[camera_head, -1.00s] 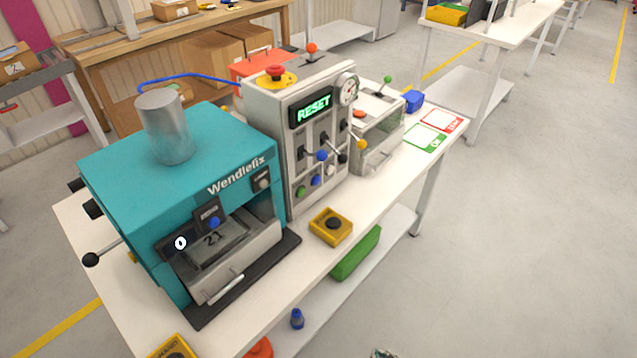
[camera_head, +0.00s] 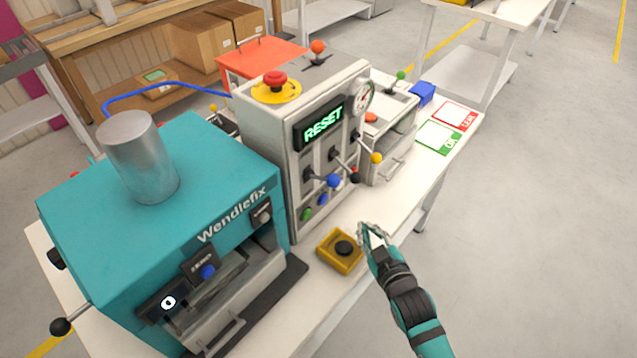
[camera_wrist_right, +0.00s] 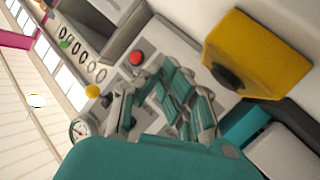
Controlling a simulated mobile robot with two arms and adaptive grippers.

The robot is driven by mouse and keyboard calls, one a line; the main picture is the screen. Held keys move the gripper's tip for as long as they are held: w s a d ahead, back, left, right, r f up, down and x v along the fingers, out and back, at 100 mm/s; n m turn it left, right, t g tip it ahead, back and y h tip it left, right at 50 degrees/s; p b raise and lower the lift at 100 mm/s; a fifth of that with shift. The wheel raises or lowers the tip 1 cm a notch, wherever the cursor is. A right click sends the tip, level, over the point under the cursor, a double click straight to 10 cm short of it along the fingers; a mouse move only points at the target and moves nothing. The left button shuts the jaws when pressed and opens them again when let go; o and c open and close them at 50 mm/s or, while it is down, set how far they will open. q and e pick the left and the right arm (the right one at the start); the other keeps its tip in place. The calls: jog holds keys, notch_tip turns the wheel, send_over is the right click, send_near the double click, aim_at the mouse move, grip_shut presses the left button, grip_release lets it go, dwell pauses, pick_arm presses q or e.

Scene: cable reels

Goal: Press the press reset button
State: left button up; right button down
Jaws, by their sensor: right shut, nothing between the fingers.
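The grey control cabinet (camera_head: 300,150) stands beside the teal Wendlefix press (camera_head: 160,210) on the white bench. Its display (camera_head: 323,124) reads RESET in green. Its front carries a green button (camera_head: 307,214) and a blue button (camera_head: 323,199) low down, below several levers. The press has its own blue button (camera_head: 208,272). I cannot tell which button is the press reset. A yellow box (camera_head: 327,250) with a black button (camera_head: 344,248) sits before the cabinet. My right gripper (camera_head: 370,233) is shut and empty, just right of that box, apparently above the bench. My left gripper is out of view.
A red mushroom button on a yellow base (camera_head: 276,88) tops the cabinet. Ball-ended levers (camera_head: 376,158) stick out from its front. OK and red-bordered cards (camera_head: 438,137) lie at the bench's far right. Floor right of the bench is clear.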

aim_at(324, 200)
jog(key=shift+r, duration=0.2)
jog(key=shift+w+a+b, duration=0.15)
jog(key=shift+a+b, duration=0.2)
jog(key=shift+b, duration=0.05)
jog(key=w+a+b, duration=0.2)
jog(key=w+a, duration=0.2)
jog(key=shift+w+a, duration=0.65)
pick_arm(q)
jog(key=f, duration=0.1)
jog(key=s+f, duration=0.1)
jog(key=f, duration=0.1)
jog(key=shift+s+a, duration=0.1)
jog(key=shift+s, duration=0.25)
pick_arm(e)
jog(key=shift+r, duration=0.1)
dwell(0.3)
